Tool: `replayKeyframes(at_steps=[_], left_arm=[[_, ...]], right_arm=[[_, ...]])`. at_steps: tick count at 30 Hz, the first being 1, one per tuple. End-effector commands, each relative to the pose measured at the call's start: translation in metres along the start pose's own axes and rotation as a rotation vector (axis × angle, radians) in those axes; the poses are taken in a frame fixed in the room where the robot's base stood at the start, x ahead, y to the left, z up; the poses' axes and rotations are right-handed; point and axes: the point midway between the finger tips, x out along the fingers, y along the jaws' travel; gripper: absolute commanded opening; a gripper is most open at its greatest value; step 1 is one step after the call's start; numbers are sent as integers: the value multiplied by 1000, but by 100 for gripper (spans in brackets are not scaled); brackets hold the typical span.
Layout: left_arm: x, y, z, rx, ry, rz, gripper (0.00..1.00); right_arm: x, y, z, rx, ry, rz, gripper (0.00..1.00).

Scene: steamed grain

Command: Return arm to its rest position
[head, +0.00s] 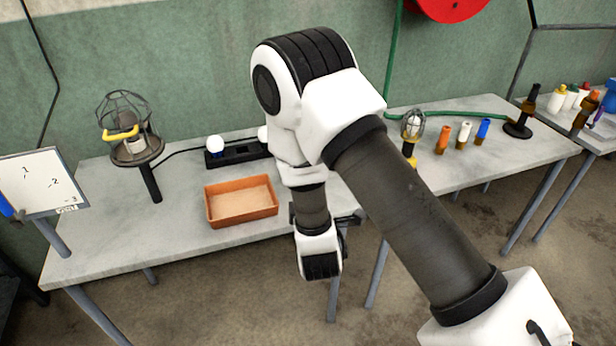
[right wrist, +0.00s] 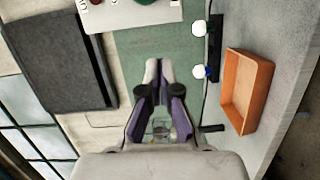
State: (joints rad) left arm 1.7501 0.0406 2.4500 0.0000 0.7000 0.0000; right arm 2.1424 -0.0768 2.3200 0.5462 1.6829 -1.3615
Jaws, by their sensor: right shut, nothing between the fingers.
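My right arm (head: 420,215) reaches in from the lower right of the head view and bends down over the tables. Its wrist (head: 318,250) hangs by the front edge of the left table, right of the orange tray. The fingers are mostly hidden there by my own arm. In the right wrist view my right gripper (right wrist: 159,72) is shut and empty, with its fingertips close together. A glass object (right wrist: 160,127) shows behind the gap between the finger links. My left gripper is in neither view.
An orange tray (head: 242,215) lies on the left table (head: 110,230). A caged lamp (head: 125,128) stands at the back left. A black strip with white bulbs (head: 214,146) lies behind the tray.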

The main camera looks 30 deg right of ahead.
Motion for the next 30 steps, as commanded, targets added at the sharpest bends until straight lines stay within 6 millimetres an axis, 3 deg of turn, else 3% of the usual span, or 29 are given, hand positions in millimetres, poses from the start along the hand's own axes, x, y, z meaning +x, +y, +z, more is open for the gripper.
replayKeyframes(at_steps=[12, 14, 17, 20, 21, 23, 24, 27, 30], left_arm=[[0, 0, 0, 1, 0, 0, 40], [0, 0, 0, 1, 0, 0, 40], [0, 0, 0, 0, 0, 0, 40], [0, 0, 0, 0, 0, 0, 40], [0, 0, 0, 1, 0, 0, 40], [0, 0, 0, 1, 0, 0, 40], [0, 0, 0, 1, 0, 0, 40], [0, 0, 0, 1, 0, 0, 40], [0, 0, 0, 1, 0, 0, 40]], right_arm=[[0, -4, 1, -3, -1, -7, 0], [-3, -17, 5, -13, -6, -31, 0], [-17, -62, 23, -48, -24, -128, 0], [-50, -134, 41, -21, -18, -361, 0], [-69, -164, 48, 39, -30, -482, 0], [-103, -206, 58, 156, -75, -674, 0], [-130, -231, 65, 241, -125, -803, 0], [-204, -275, 79, 474, -342, -1117, 0], [-261, -287, 84, 661, -622, -1310, 0]])
